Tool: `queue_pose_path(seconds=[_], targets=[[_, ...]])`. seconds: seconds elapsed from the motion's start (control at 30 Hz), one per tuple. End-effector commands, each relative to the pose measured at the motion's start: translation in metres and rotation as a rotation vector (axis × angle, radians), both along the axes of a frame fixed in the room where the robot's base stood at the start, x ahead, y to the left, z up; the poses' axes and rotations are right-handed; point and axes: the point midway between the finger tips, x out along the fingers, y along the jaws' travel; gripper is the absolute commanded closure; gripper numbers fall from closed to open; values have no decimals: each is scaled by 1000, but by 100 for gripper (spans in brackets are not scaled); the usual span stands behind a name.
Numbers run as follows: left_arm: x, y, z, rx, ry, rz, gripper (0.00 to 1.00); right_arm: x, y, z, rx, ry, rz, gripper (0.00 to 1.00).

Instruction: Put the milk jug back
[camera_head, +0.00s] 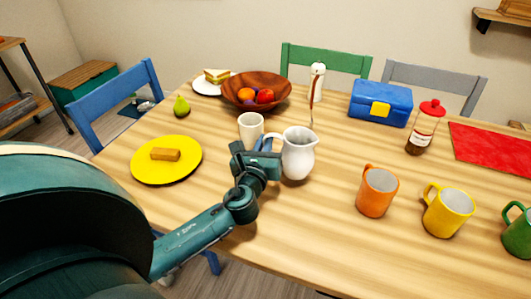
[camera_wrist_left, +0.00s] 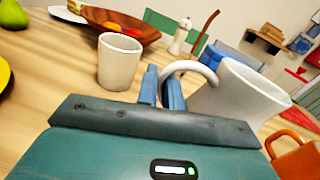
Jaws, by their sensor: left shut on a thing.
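The white milk jug (camera_head: 299,153) stands upright on the wooden table, its handle to the left. I cannot tell whether its base is touching the tabletop. My left gripper (camera_head: 266,147) is shut on the jug's handle from the left. In the left wrist view the jug (camera_wrist_left: 240,98) is at the right, and the handle passes between the blue fingers of the gripper (camera_wrist_left: 163,88). My right gripper is not in view.
A white cup (camera_head: 250,126) stands just behind the gripper. Orange (camera_head: 376,193) and yellow (camera_head: 447,213) mugs stand to the right. A fruit bowl (camera_head: 235,92), blue box (camera_head: 380,103) and yellow plate (camera_head: 140,170) are around. The table in front of the jug is clear.

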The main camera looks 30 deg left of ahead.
Motion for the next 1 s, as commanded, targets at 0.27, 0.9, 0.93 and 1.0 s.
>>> queue_pose_path(seconds=[0.27, 0.9, 0.93, 1.0], targets=[[0, 0, -20, -1, -1, 0, 100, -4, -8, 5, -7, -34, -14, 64], [0, 0, -24, 1, 1, 0, 70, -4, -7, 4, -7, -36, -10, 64], [0, 0, -24, 1, 1, 0, 70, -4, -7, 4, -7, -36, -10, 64], [0, 0, -23, 1, 1, 0, 70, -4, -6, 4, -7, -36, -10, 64]])
